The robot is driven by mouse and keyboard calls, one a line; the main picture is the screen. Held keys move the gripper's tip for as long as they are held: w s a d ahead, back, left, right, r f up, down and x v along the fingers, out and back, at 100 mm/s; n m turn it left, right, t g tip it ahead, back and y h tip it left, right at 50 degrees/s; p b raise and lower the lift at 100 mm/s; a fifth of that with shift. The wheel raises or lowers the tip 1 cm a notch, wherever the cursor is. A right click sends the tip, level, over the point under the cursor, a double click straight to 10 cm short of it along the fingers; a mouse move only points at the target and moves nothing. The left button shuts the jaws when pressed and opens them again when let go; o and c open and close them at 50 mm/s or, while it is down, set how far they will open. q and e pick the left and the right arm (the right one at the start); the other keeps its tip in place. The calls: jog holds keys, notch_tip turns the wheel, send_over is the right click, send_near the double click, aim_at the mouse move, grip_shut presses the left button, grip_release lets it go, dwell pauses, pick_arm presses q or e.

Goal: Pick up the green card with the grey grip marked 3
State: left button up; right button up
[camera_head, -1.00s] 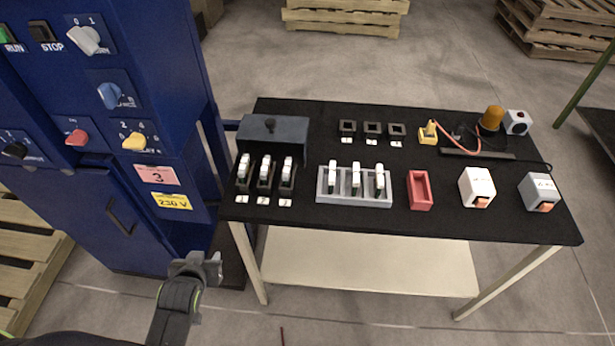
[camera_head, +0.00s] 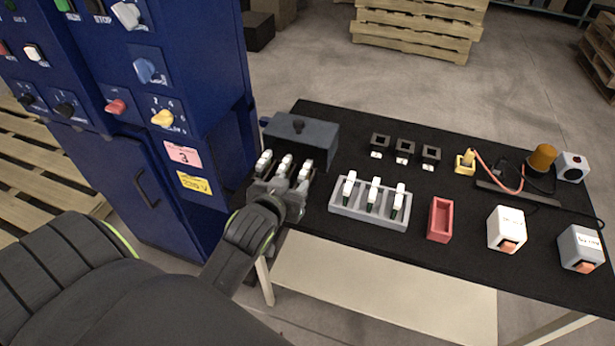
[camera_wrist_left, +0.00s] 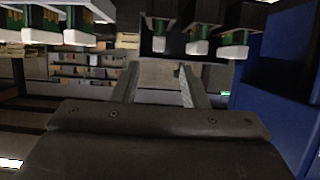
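Three green cards with pale grips stand upright in a row of dark holders at the left of the black table. The rightmost card of the row (camera_head: 305,170) stands farthest from the blue cabinet; I cannot read a 3 on its grip. The holders' front labels are hidden by my left gripper (camera_head: 283,187), which is low in front of the row. In the left wrist view, which looks upside down, this gripper (camera_wrist_left: 158,72) has its fingers apart with nothing held. One card (camera_wrist_left: 160,42) shows beyond the gap between them. My right gripper is not in view.
A grey rack (camera_head: 367,216) with more pale-gripped cards stands right of the row. A dark grey box (camera_head: 300,135) is behind it, and the blue cabinet (camera_head: 215,110) is close on the left. A red tray (camera_head: 440,220) and two switch boxes lie further right.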

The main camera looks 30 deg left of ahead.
aim_at(304, 172)
pick_arm(q)
jog(key=x, duration=1.1)
jog(key=shift+w+d+p, duration=0.1)
jog(key=shift+w+p, duration=0.05)
jog(key=shift+p, duration=0.2)
grip_shut()
